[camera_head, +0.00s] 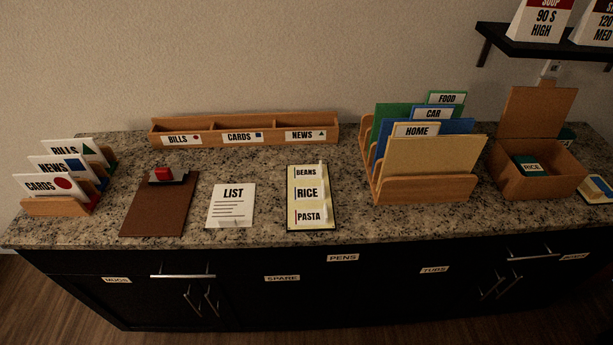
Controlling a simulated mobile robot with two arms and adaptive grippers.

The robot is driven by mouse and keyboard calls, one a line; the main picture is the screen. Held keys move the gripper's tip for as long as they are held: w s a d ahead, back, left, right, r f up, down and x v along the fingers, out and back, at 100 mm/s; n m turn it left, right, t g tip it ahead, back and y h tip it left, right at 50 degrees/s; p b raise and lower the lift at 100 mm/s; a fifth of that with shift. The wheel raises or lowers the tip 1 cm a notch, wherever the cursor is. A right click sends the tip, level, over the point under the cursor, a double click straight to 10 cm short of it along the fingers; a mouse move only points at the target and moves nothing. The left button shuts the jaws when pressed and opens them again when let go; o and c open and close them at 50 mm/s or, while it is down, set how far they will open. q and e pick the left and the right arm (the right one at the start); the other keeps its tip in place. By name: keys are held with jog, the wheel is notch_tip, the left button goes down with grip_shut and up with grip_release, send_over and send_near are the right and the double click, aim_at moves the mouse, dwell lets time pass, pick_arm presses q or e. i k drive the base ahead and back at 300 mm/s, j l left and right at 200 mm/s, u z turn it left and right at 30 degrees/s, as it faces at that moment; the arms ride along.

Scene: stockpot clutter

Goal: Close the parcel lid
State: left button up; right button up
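The parcel is a brown cardboard box (543,187) at the right end of the granite counter. Its lid (538,111) stands upright at the back edge of the box, so the box is open. A dark green packet labelled RICE (531,168) lies inside the box. Neither of my grippers shows in the head view.
A wooden file rack (423,190) with folders stands just left of the box. A small blue and yellow item (597,189) lies to its right. A dark shelf (545,47) with signs hangs above. The granite counter (370,222) is clear along its front edge.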

aim_at(540, 111)
jog(key=z, duration=1.3)
